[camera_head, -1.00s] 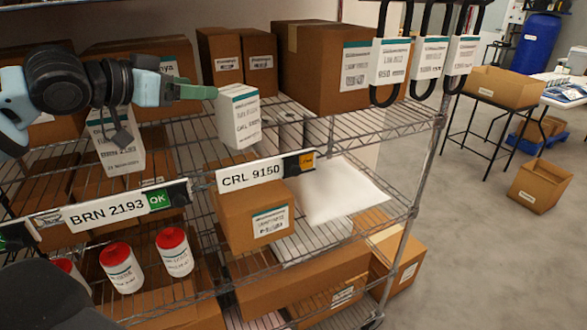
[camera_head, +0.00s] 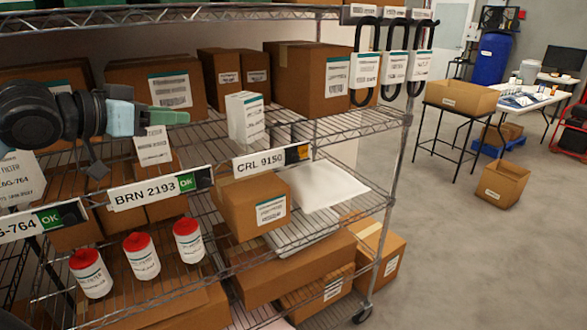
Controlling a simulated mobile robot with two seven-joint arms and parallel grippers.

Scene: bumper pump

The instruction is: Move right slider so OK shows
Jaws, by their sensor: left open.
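The right label strip "CRL 9150" (camera_head: 262,163) is on the front edge of the middle wire shelf. Its slider end (camera_head: 297,154) shows an orange-yellow patch, with no OK readable. The middle strip "BRN 2193" (camera_head: 145,194) shows a green OK (camera_head: 187,183). The left strip, ending in "-764" (camera_head: 20,226), also shows a green OK (camera_head: 48,218). My left gripper (camera_head: 182,117) points right, open and with nothing seen in it. It appears above the BRN strip and left of the white box, apart from the right slider. My right gripper is out of view.
A white box (camera_head: 245,118) stands on the shelf above the CRL strip. Brown cartons (camera_head: 312,80) stand behind. Black hooks with tags (camera_head: 394,66) hang at the right shelf end. Red-lidded bottles (camera_head: 141,256) stand below. Open floor (camera_head: 435,265) is at right.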

